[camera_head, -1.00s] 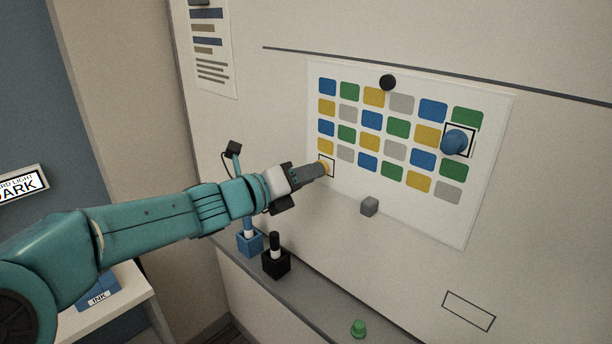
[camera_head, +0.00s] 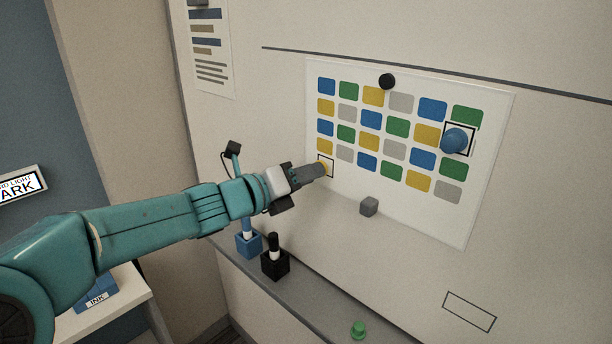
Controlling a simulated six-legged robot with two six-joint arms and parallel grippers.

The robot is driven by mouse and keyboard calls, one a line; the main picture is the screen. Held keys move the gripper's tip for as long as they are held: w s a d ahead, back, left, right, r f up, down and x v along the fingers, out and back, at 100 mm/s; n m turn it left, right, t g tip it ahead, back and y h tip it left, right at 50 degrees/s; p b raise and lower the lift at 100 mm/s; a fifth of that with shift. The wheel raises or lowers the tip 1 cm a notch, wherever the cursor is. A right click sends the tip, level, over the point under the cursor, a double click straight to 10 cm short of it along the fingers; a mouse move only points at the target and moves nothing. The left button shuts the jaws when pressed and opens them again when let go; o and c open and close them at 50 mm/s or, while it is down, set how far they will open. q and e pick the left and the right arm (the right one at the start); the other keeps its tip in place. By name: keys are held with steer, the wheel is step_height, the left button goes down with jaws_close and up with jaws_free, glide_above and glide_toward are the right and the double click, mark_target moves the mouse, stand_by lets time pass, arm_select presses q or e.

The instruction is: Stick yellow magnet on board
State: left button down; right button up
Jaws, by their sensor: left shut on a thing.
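My left gripper (camera_head: 318,170) is shut on the yellow magnet (camera_head: 324,167), which shows only as a small yellow piece at the fingertips. The fingers hide most of it. The magnet is at the small black outlined square at the lower left corner of the chart (camera_head: 487,215) on the white board (camera_head: 285,100). I cannot tell whether the magnet touches the board. My right gripper is not in view.
A blue holder (camera_head: 248,245), a black holder (camera_head: 275,264) and a green magnet (camera_head: 358,330) stand on the ledge (camera_head: 310,297). An empty outlined rectangle (camera_head: 469,312) is at lower right.

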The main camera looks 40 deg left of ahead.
arm_select(q)
steer(key=shift+w, duration=0.4)
stand_by(0.3)
steer(key=shift+c, duration=1.4)
jaws_free()
steer(key=shift+s, duration=0.1)
steer(key=s, duration=0.7)
steer(key=shift+s+a+b, duration=0.3)
steer(key=shift+s, duration=0.1)
steer(key=shift+s, duration=0.1)
